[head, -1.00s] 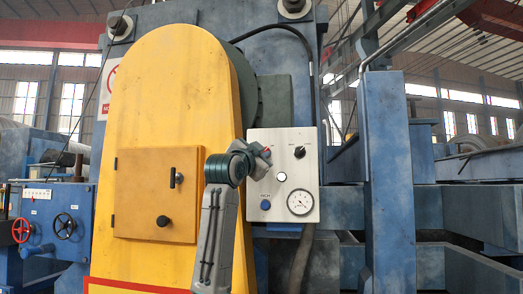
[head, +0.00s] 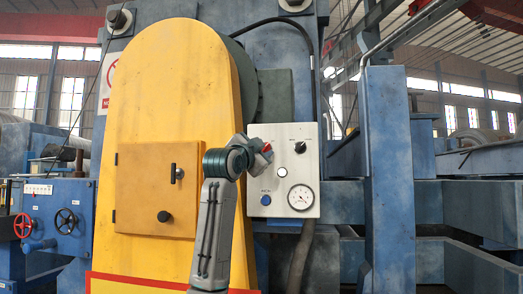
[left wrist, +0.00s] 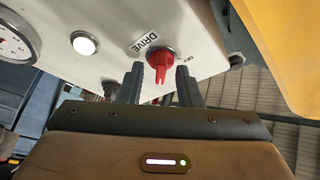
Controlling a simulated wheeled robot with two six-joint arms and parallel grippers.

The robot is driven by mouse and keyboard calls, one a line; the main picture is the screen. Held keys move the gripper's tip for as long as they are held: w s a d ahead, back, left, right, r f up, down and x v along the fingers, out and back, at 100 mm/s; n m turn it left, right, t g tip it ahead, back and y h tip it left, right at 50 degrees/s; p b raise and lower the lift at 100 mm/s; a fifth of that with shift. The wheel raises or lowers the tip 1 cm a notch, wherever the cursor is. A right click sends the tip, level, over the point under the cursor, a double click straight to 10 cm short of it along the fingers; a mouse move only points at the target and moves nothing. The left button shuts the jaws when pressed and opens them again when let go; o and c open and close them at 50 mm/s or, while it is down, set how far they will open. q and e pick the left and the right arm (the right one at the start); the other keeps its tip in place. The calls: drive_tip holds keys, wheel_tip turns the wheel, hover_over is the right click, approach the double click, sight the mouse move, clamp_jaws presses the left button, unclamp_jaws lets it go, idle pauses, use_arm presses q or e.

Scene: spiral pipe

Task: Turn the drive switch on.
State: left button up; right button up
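The drive switch is a red knob (left wrist: 160,62) on a white control panel (head: 305,165), beside the printed word DRIVE in the left wrist view. Its handle points toward the gripper's palm in that view. My left gripper (left wrist: 160,84) is open, with one finger on each side of the handle and a visible gap to it. In the head view, my left gripper (head: 262,156) is at the panel's upper left and hides most of the knob, of which a red bit (head: 267,148) shows. My right gripper is not in view.
The panel also carries a black knob (head: 300,147), a white button (head: 282,172), a blue button (head: 266,200) and a round gauge (head: 301,197). A large yellow housing (head: 170,110) stands left of the panel. A blue column (head: 390,170) stands to the right.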

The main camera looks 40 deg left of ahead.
use_arm(q)
drive_tip(key=b+v, duration=0.6)
drive_tip(key=v, duration=0.4)
drive_tip(key=shift+s+f, duration=0.15)
drive_tip(key=shift+s, duration=0.2)
